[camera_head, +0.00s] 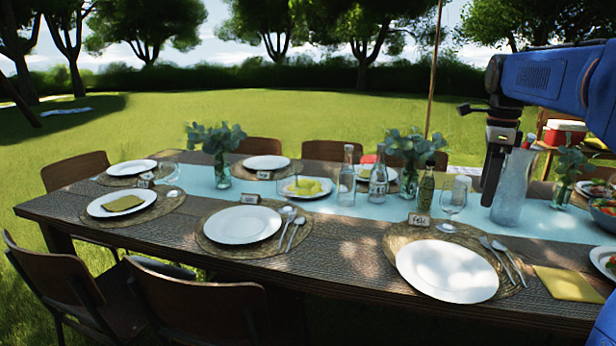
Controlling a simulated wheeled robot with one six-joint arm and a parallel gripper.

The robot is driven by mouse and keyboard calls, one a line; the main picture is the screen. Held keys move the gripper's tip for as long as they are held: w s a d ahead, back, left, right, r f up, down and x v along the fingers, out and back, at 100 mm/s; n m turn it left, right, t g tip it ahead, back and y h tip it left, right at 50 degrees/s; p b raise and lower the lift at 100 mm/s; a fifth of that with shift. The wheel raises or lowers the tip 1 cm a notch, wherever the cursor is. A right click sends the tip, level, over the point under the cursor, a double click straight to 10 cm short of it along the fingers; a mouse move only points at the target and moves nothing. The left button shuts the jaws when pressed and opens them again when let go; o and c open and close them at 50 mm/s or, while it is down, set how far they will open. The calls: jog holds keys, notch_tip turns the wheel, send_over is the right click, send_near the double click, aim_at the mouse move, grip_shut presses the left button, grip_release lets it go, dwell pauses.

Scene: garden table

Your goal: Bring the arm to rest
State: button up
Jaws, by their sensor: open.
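My blue arm (560,78) reaches in from the right edge, above the right part of the table. My gripper (490,178) points down at its end, over the table near the glass pitcher (512,190). The jaws are seen nearly side-on and overlap the pitcher's left side in the picture; I cannot tell whether they touch it. No held thing shows between the jaws. The pitcher stands upright on the light blue runner (340,205).
The dark table (340,262) carries a large front plate (446,271), a wine glass (452,200), a green bottle (425,190) and clear bottles (378,182). A leafy vase (563,188) stands right of the pitcher. Chairs (70,285) surround the table. Air above the table's left is clear.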

jog(key=s+a+f+n+t, duration=0.1)
jog(key=s+a+f+n, duration=0.3)
jog(key=s+f+n, duration=0.3)
jog(key=s+a+f+n+t, duration=0.2)
jog(key=s+a+f+n, duration=0.3)
jog(key=s+f+n, duration=0.2)
jog(key=s+a+f+n+t, duration=0.1)
jog(key=s+a+f+n, duration=0.4)
jog(key=s, duration=0.9)
notch_tip(320, 180, down, 2)
jog(key=n, duration=0.4)
jog(key=shift+f+n, duration=0.25)
jog(key=shift+n, duration=0.15)
